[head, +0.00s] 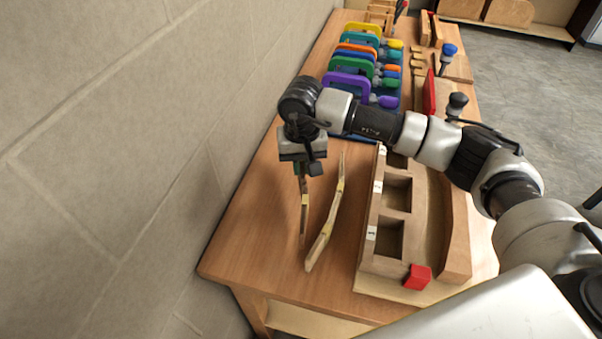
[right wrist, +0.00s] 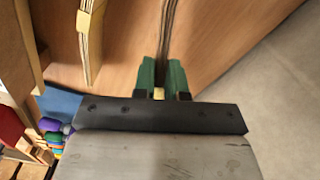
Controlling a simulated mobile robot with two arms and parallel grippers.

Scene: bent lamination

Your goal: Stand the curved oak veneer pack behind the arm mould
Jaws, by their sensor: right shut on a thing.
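My right gripper (head: 302,168) points down over the left part of the table and is shut on a thin veneer pack (head: 304,210) with a yellow band. In the right wrist view its green fingertips (right wrist: 162,78) close on the upright layered pack (right wrist: 168,35). I cannot tell whether this pack touches the table. A second curved pack (head: 329,222), with yellow bands, stands on edge just to its right; it also shows in the right wrist view (right wrist: 91,40). The wooden mould (head: 455,235), with square pockets and a curved face, lies right of both packs. My left gripper is out of view.
A red block (head: 418,277) sits at the mould's near end. Several coloured clamps (head: 350,86) lie in a row further back on a blue surface. A block wall (head: 120,130) runs along the table's left side. Bare table (head: 250,240) lies left of the packs.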

